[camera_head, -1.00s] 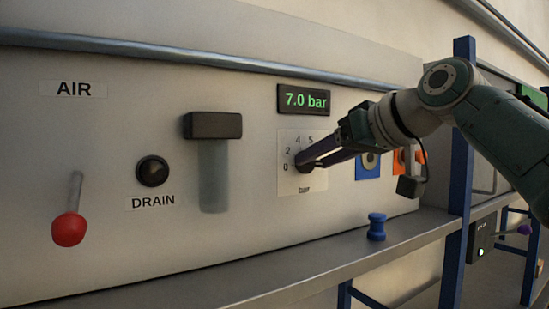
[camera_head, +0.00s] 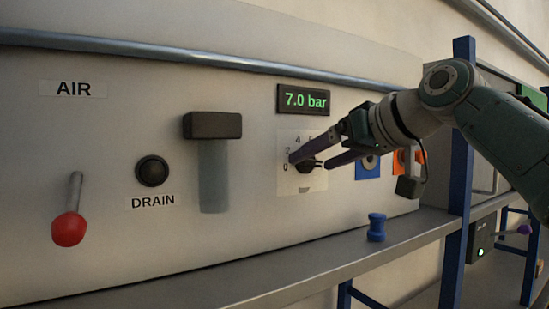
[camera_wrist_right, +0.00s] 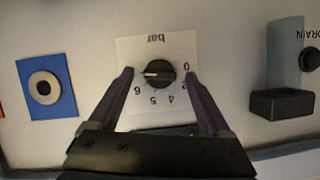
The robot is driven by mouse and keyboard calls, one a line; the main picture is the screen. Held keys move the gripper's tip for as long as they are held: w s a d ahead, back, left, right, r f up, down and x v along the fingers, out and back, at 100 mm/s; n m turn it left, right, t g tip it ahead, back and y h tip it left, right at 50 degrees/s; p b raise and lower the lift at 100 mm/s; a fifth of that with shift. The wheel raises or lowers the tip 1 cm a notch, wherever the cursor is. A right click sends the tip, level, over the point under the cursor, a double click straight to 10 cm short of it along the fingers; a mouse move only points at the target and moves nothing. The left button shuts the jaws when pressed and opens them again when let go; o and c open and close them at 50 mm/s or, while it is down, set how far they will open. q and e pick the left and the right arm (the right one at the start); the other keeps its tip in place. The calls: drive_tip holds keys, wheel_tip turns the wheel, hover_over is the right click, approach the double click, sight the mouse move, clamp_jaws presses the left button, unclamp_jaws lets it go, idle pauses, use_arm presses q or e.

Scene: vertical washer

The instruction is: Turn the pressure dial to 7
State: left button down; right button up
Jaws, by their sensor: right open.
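The black pressure dial (camera_head: 305,167) sits on a white scale plate marked "bar" on the panel. In the right wrist view the dial (camera_wrist_right: 160,73) shows its white pointer line aimed left, past the 6; the mark there is hidden by a finger. The green display (camera_head: 304,100) above reads 7.0 bar. My right gripper (camera_head: 309,163) is open, with one purple finger on each side of the dial. In the right wrist view the fingers of the gripper (camera_wrist_right: 158,75) stand apart from the knob with gaps on both sides. My left gripper is not in view.
A blue plate (camera_head: 368,167) with a round fitting is right of the dial. A black-topped tube (camera_head: 212,126), the DRAIN knob (camera_head: 152,171) and the red-ended AIR lever (camera_head: 69,229) are to the left. A blue knob-shaped piece (camera_head: 376,228) stands on the ledge below.

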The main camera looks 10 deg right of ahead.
drive_tip(key=b+v, duration=0.7)
drive_tip(key=v, duration=0.3)
drive_tip(key=shift+b, duration=0.3)
drive_tip(key=shift+w, duration=0.1)
drive_tip(key=s+a+f+g+h, duration=0.15)
drive_tip(key=s+f, duration=0.25)
drive_tip(key=f, duration=0.8)
drive_tip(key=s+a+f+g+h, duration=0.1)
drive_tip(key=s+f+g, duration=0.25)
drive_tip(key=f, duration=0.85)
drive_tip(key=s+f+g+h, duration=0.1)
drive_tip(key=s+f+g, duration=0.1)
drive_tip(key=s+f, duration=0.4)
drive_tip(key=s+f+g+h, duration=0.1)
drive_tip(key=s+f, duration=0.6)
drive_tip(key=s, duration=1)
drive_tip(key=shift+s+f+m+g+h, duration=0.25)
drive_tip(key=shift+s+m+g+h, duration=0.05)
drive_tip(key=shift+g+h, duration=0.15)
